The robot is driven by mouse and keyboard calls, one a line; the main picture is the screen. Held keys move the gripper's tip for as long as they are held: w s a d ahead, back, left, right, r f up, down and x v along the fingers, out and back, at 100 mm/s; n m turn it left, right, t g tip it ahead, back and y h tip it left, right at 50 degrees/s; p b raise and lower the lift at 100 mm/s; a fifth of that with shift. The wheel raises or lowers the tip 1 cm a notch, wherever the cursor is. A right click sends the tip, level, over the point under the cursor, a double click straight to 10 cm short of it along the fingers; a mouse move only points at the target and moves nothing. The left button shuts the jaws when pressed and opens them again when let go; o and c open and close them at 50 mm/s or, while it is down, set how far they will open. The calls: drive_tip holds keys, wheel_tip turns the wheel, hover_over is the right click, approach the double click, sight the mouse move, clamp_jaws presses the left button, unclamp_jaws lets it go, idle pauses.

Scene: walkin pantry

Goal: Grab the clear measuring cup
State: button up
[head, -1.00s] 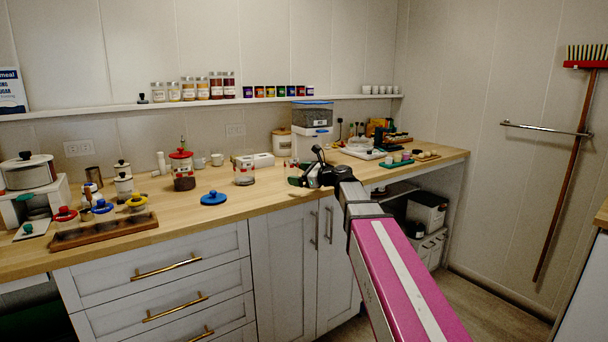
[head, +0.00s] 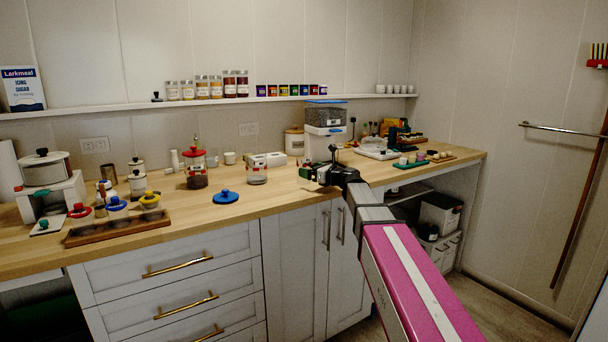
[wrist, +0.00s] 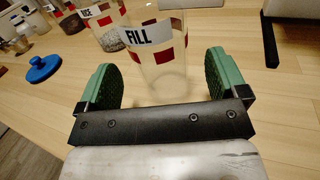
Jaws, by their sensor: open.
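A clear cup (wrist: 160,72) with a FILL label and red squares stands upright on the counter in the wrist view. It looks empty. My gripper (wrist: 160,82) is open, with one green-padded finger on each side of the cup; I cannot tell whether either pad touches it. The palm bar hides the cup's lower part. In the head view my gripper (head: 322,176) is over the counter's front edge, and the cup is mostly hidden there.
Another labelled clear container (head: 257,174) stands left of my gripper, with a red-lidded jar (head: 195,170) farther left. A blue lid (head: 225,197) lies on the wooden counter (head: 285,202). A clear-topped dispenser (head: 325,130) stands behind.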

drive_tip(key=x, duration=0.4)
drive_tip(key=shift+w, duration=0.1)
drive_tip(key=c, duration=1)
drive_tip(key=shift+r, duration=0.15)
